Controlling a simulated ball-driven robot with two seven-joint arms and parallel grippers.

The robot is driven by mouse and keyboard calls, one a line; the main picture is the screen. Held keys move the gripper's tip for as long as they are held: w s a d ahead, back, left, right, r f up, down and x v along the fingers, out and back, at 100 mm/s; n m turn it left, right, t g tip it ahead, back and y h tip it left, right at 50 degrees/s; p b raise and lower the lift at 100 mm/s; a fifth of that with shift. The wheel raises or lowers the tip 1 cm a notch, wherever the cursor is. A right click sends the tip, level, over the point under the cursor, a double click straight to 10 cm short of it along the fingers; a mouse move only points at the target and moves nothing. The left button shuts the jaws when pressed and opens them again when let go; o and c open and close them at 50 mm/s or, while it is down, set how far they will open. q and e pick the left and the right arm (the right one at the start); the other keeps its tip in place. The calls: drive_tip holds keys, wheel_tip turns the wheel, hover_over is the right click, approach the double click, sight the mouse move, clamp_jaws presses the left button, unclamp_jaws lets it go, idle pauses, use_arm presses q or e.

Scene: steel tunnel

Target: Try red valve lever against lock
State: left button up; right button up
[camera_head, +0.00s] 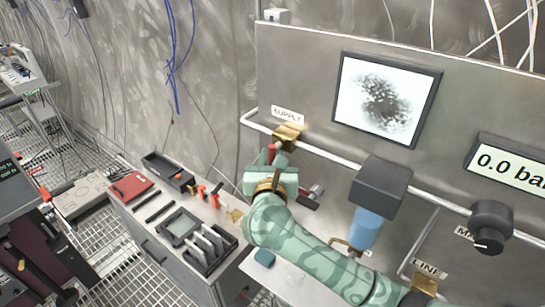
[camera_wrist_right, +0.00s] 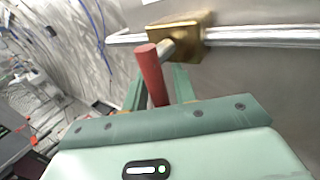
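The red valve lever (camera_wrist_right: 152,75) sticks out from a brass valve block (camera_wrist_right: 178,38) on the pipe in the right wrist view. In the head view the lever (camera_head: 268,153) shows small beside the brass block (camera_head: 288,136), below the SUPPLY label. My right gripper (camera_wrist_right: 160,88) is at the lever, with one green finger on each side of it. Narrow gaps seem to show between fingers and lever, so it looks open around it. In the head view my right gripper (camera_head: 271,158) partly hides the lever. I cannot make out a lock on the valve. My left gripper is not in view.
A metal panel carries a screen (camera_head: 387,97), a pressure display (camera_head: 510,163), a black knob (camera_head: 491,227) and a blue-bowled filter (camera_head: 367,227). The pipe (camera_head: 330,156) runs across it. A bench at left holds trays, a red case (camera_head: 131,187) and small red-orange items (camera_head: 198,192).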

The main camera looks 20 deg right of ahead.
clamp_jaws()
drive_tip(key=n+g+p, duration=0.1)
drive_tip(key=p, duration=0.1)
drive_tip(key=shift+s+d+p, duration=0.15)
drive_tip(key=shift+p, duration=0.25)
drive_tip(key=shift+o, duration=1.9)
unclamp_jaws()
drive_tip(key=p+v, duration=0.3)
drive_tip(key=v, duration=1.3)
drive_tip(key=shift+s+p, duration=0.25)
drive_tip(key=shift+p, duration=0.05)
